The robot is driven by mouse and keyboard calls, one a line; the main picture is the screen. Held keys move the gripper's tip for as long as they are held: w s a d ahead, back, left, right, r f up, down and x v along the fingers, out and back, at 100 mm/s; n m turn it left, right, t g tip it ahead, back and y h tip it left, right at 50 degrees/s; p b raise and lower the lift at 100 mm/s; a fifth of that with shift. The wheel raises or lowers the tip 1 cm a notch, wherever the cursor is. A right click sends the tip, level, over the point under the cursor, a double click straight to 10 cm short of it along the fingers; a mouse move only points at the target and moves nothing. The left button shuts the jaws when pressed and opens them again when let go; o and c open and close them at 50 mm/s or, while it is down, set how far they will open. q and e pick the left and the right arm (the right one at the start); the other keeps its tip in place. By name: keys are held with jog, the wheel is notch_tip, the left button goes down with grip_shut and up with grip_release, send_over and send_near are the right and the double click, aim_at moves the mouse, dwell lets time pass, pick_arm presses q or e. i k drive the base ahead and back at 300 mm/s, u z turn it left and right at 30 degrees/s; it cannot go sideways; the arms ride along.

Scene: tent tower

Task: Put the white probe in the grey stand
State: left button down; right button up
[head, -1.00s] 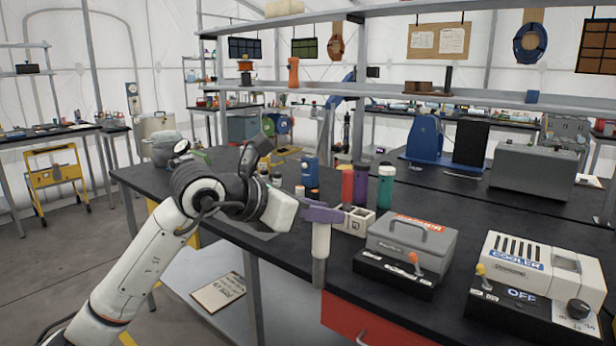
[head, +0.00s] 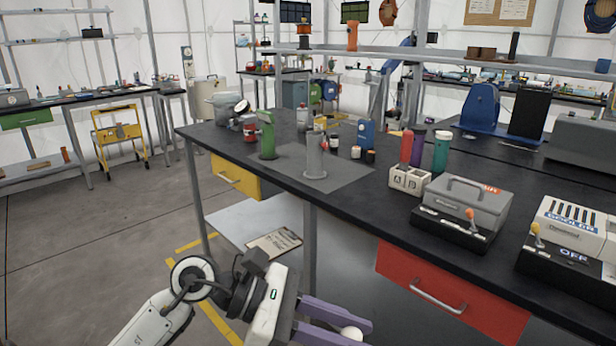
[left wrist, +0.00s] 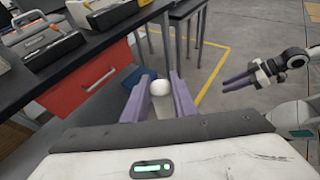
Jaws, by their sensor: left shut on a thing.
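My left gripper (head: 335,322) is low in front of the bench, at the bottom of the head view. Its purple fingers are shut on the white probe (head: 350,332), of which only the rounded white end shows there. The probe also shows between the fingers in the left wrist view (left wrist: 160,88). The grey stand (head: 315,157) is upright on a grey mat (head: 345,182) on the black bench, above and beyond the gripper. My right gripper (left wrist: 252,76) shows only in the left wrist view, off to the right; its opening is unclear.
A green stand (head: 267,136) is left of the grey stand. A white holder (head: 408,180), coloured bottles and a grey case (head: 466,203) are to the right. The bench's front edge and red drawer (head: 450,290) are near my left gripper. Open floor lies left.

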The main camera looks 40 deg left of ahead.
aim_at(314, 151)
jog(key=k, duration=0.95)
jog(key=u, duration=0.9)
jog(key=i, duration=0.8)
jog(key=u, duration=0.4)
jog(key=i, duration=1)
jog(key=z, duration=0.45)
